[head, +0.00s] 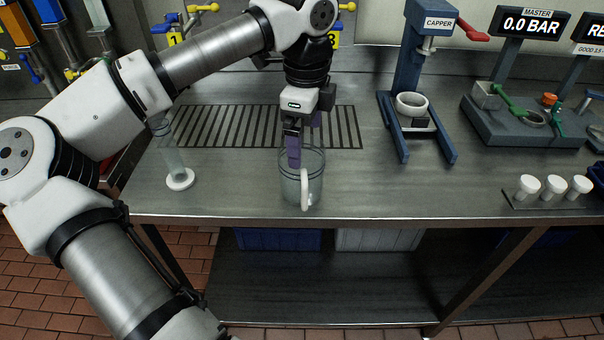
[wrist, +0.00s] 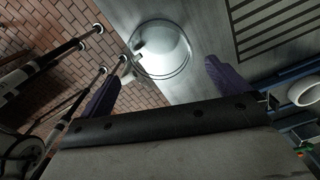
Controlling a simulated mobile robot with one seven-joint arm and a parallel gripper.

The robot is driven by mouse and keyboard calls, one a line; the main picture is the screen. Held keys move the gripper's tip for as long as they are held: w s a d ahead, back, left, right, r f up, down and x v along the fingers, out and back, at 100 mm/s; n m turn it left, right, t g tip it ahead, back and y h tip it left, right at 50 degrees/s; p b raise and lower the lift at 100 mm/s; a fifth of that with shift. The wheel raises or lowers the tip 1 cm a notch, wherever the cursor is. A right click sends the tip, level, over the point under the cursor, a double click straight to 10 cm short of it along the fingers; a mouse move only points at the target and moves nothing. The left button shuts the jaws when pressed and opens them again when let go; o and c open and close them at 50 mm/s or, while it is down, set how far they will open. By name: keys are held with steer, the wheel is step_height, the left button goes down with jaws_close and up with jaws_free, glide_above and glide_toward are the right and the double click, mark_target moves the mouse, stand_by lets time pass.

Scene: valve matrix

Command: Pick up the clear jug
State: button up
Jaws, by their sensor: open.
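The clear jug (head: 316,190) stands upright on the metal bench near its front edge, with its white handle (head: 306,188) facing the front. In the wrist view the jug (wrist: 165,52) shows from above as a round clear vessel, ahead of the fingers and between their lines. My gripper (head: 300,155) points down over the jug, its purple fingers overlapping the jug's rim in the head view. In the wrist view my gripper (wrist: 158,82) has its two fingers wide apart with nothing between them. Whether a finger touches the jug I cannot tell.
A clear cylinder on a white base (head: 180,180) stands to the left. A slotted drain grate (head: 225,126) lies behind the jug. The blue capper (head: 415,100) stands right of it, and several white cups (head: 554,186) sit farther right. The bench's front edge (head: 400,220) is close.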

mark_target(303, 147)
steer(key=f+p, duration=0.1)
steer(key=f, duration=0.3)
steer(key=shift+a, duration=0.2)
steer(key=shift+c, duration=0.3)
steer(key=c, duration=1.2)
steer(key=shift+w, duration=0.1)
steer(key=shift+c, duration=0.3)
steer(key=shift+r, duration=0.15)
